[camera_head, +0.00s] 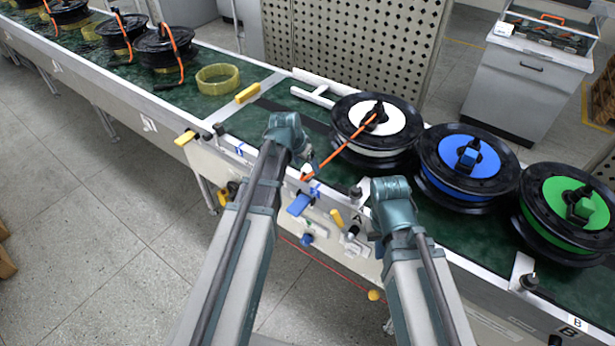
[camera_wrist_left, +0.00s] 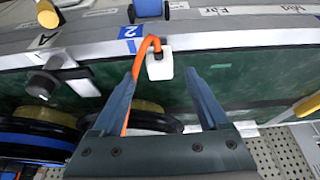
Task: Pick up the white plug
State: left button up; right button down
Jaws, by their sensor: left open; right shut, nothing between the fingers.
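The white plug (camera_wrist_left: 160,66) shows in the left wrist view as a small white block on the bent end of an orange cable (camera_wrist_left: 152,42). It lies at the rail edge near the label 2. My left gripper (camera_wrist_left: 166,60) is open, its two fingers spread to either side of the plug in the picture; contact is not visible. In the head view the orange cable (camera_head: 338,149) runs from the white-centred reel (camera_head: 385,141) down to the rail beside my left gripper (camera_head: 300,160). My right gripper (camera_head: 380,222) is shut and empty, low over the rail, its fingertips mostly hidden.
A blue-centred reel (camera_head: 468,156) and a green-centred reel (camera_head: 578,204) stand right on the green conveyor (camera_head: 225,106). A yellow ring (camera_head: 218,79) and black reels are further left. A blue part (camera_head: 299,204) and small fittings sit on the conveyor's front side.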

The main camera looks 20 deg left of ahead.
aim_at(307, 168)
pick_arm(q)
jog(key=b+x, duration=0.2)
jog(key=x, duration=0.1)
jog(key=shift+s+a, duration=0.15)
jog(key=shift+s, duration=0.1)
jog(key=shift+w+f+b, duration=0.25)
jog(key=shift+f+b, duration=0.15)
jog(key=shift+f, duration=0.05)
jog(key=shift+r, duration=0.1)
grip_shut()
